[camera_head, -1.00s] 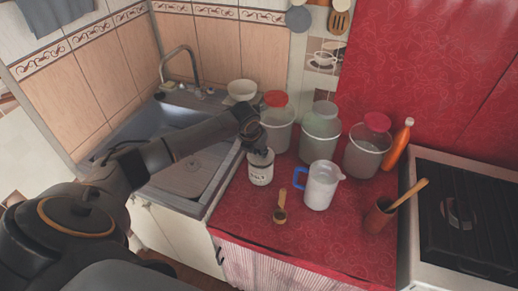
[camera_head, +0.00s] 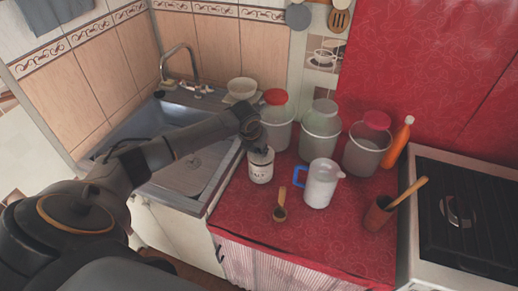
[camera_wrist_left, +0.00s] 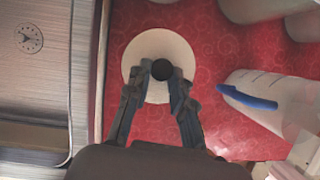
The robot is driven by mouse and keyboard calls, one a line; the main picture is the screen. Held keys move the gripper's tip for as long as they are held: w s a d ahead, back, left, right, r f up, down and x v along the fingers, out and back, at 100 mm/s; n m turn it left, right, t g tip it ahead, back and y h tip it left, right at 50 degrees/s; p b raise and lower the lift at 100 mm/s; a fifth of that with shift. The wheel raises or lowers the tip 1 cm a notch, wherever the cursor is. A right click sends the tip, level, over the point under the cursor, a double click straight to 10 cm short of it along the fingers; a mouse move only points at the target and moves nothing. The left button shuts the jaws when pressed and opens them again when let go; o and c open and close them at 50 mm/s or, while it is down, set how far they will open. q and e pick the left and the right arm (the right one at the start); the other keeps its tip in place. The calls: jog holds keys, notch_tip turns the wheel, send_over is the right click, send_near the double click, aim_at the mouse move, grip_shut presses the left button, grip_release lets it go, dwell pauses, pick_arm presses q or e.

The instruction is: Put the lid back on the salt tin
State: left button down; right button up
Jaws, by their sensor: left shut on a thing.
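The white salt tin (camera_head: 260,170) with dark lettering stands on the red counter beside the sink edge. My left gripper (camera_head: 258,148) is directly above it, pointing down. In the left wrist view the gripper (camera_wrist_left: 162,72) is shut on the dark knob of the round white lid (camera_wrist_left: 136,52). The lid lies over the tin's top and hides its mouth. I cannot tell whether it is fully seated or a little raised. My right gripper is not in view.
A measuring jug (camera_head: 320,184) with a blue handle and a wooden scoop (camera_head: 280,204) stand close by. Several big jars, one with a red lid (camera_head: 275,97), line the back. The sink (camera_head: 150,130) is at left, the stove (camera_head: 465,215) at right.

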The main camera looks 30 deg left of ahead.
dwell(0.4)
pick_arm(q)
jog(key=shift+r+p, duration=0.1)
jog(key=shift+p, duration=0.2)
jog(key=shift+f, duration=0.2)
dwell(0.9)
jog(key=shift+p, duration=0.4)
dwell(0.5)
jog(key=c, duration=0.6)
grip_release()
